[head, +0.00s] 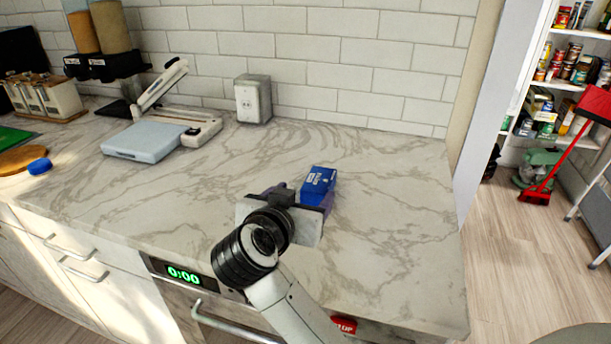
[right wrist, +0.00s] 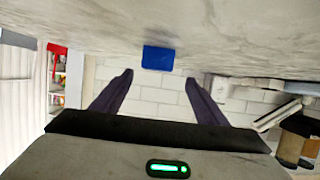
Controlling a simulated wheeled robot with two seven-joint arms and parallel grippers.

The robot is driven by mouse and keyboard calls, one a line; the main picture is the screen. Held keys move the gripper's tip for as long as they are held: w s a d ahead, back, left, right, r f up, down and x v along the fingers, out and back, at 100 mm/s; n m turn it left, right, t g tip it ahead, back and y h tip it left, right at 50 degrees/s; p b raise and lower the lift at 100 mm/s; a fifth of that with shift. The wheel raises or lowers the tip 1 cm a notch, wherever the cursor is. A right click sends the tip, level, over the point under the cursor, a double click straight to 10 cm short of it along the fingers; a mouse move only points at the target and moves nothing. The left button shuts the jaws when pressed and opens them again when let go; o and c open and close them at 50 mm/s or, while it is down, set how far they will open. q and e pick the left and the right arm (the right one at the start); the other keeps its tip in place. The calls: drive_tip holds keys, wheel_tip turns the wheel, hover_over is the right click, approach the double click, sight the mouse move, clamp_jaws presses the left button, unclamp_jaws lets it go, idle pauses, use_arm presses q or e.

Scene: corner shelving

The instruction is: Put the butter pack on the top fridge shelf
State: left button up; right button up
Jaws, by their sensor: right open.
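The butter pack looks like a small blue box with white lettering (head: 318,185). It sits on the marble counter, just beyond my right gripper (head: 304,196). In the right wrist view, which is upside down, the blue pack (right wrist: 158,58) shows ahead of the gap between my two dark fingers (right wrist: 159,78). The fingers are spread and nothing is held between them. In the head view the right gripper partly hides the near side of the pack. My left gripper is not in view. No fridge shelf can be made out.
The marble counter (head: 390,220) is clear around the pack. A slicer-like device (head: 150,140), canisters (head: 45,97) and a blue lid (head: 39,166) stand to the left. A small white box (head: 253,99) is by the tiled wall. Open shelving and a red broom (head: 560,165) are at right.

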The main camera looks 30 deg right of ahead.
sight(316, 185)
drive_tip(key=shift+w+d+f, duration=0.2)
drive_tip(key=shift+d, duration=0.35)
drive_tip(key=shift+w+d+f, duration=0.15)
drive_tip(key=shift+d, duration=0.35)
drive_tip(key=shift+w+d+f, duration=0.15)
drive_tip(key=shift+w+d, duration=0.05)
drive_tip(key=shift+d, duration=0.05)
drive_tip(key=x, duration=0.5)
drive_tip(key=shift+w+d+f, duration=0.1)
drive_tip(key=shift+w, duration=0.1)
drive_tip(key=c, duration=1.3)
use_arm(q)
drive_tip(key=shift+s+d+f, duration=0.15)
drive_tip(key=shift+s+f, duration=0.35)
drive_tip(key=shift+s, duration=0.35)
